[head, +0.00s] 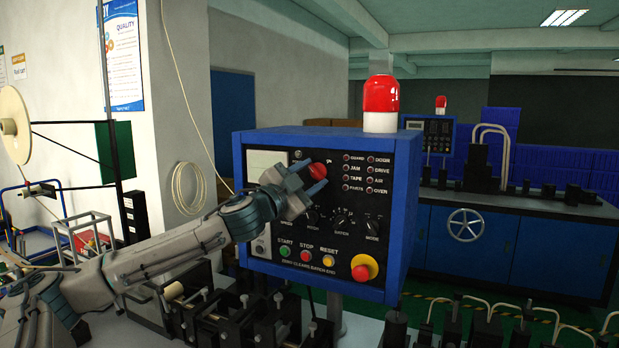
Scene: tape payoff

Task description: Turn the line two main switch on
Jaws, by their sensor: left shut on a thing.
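The blue control box (240,160) stands in the middle of the head view with a black front panel. A red rotary switch knob (318,171) is at the panel's upper middle, and I take it as the main switch. My left gripper (309,178) reaches in from the left and is shut on this knob, one finger above left and one below right. The fingers and wrist hide part of the panel and the knob's markings, so I cannot read its position. My right gripper is not in view.
Below are several rotary knobs (341,222), a green start button (285,251), a red stop button (306,256) and a red emergency button (361,273) on yellow. A red beacon (381,96) tops the box. Black machine fixtures (262,325) stand below.

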